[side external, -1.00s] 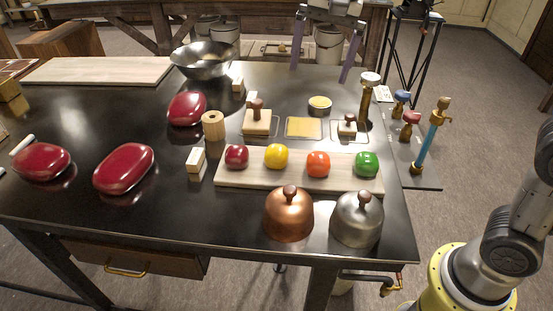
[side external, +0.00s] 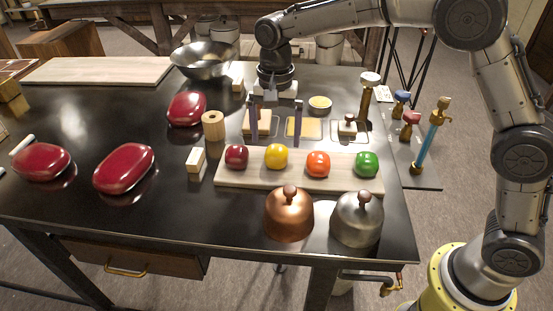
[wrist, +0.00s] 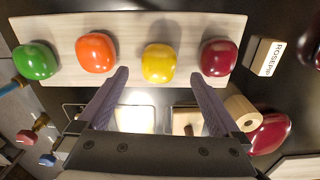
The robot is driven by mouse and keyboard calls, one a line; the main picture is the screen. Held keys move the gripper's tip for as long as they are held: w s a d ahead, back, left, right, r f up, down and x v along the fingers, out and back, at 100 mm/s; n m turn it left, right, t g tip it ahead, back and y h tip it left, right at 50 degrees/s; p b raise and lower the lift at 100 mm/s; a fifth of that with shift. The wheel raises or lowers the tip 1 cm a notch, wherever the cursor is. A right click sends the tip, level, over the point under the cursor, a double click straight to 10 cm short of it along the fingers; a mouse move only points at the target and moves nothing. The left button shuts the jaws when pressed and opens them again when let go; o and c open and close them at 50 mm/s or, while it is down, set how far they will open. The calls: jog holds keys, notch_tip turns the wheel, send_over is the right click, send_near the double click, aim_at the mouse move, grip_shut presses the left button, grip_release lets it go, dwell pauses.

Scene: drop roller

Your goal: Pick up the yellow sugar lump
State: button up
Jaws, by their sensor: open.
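The yellow sugar lump (side external: 276,156) is a glossy rounded block on the pale wooden board (side external: 230,178), between a dark red lump (side external: 237,156) and an orange one (side external: 318,164). A green lump (side external: 367,165) sits at the board's right end. In the wrist view the yellow lump (wrist: 159,63) lies just beyond and between my fingertips, on the board. My gripper (side external: 275,120) is open and empty, with its two purple fingers pointing down behind the yellow lump and apart from it. It also shows in the wrist view (wrist: 157,78).
A copper dome (side external: 289,215) and a steel dome (side external: 357,219) stand in front of the board. Wooden stampers and a yellow pad lie behind it. A wooden roll (side external: 213,125) and a labelled block (side external: 196,163) stand left. Large red glossy shapes (side external: 124,168) lie farther left.

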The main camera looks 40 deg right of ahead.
aim_at(277, 155)
jog(key=shift+d+f, duration=0.15)
jog(key=shift+f, duration=2.6)
jog(key=c, duration=1.4)
jog(key=shift+c, duration=0.4)
jog(key=shift+r, duration=0.2)
